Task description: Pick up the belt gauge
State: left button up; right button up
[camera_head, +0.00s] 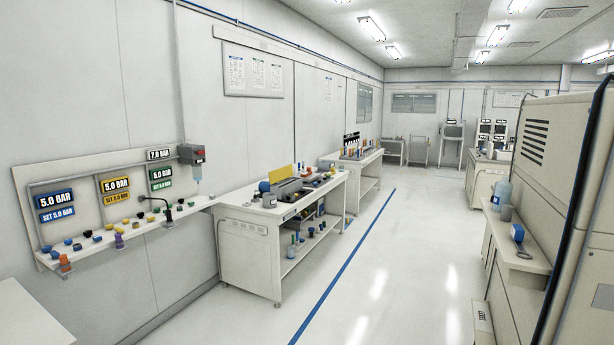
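A blue hand-held device (517,233) with a grey ring-shaped end (524,252) lies on the small shelf of the large machine at the right. It may be the belt gauge, but it is too small to tell for sure. A grey cup-like container (506,213) and a pale blue bottle (501,194) stand behind it on the same shelf.
The large beige machine (562,140) fills the right side. A workbench (250,240) with tools stands at centre left, another (372,158) behind it. A wall panel with pressure displays (113,186) is at left. The white floor aisle with a blue line (345,266) is clear.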

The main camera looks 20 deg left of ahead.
aim_at(308, 171)
jog(key=i+u, duration=0.45)
jog(key=i, duration=0.95)
jog(key=i+l+z, duration=0.2)
jog(key=i, duration=0.7)
jog(key=i+z, duration=0.15)
jog(key=i, duration=0.75)
jog(key=i+j+z, duration=0.2)
jog(key=i, duration=0.7)
jog(key=i+u, duration=0.3)
jog(key=i, duration=1.9)
jog(key=i+u, duration=0.35)
jog(key=i+l+u, duration=0.15)
jog(key=i+u, duration=0.2)
jog(key=i+l+u, duration=0.3)
jog(key=i+u, duration=0.15)
jog(key=u, duration=0.25)
jog(key=i+u, duration=0.15)
jog(key=u, duration=0.25)
jog(key=i+l+u, duration=0.15)
jog(key=u, duration=0.3)
jog(key=i+l+u, duration=0.1)
jog(key=u, duration=0.3)
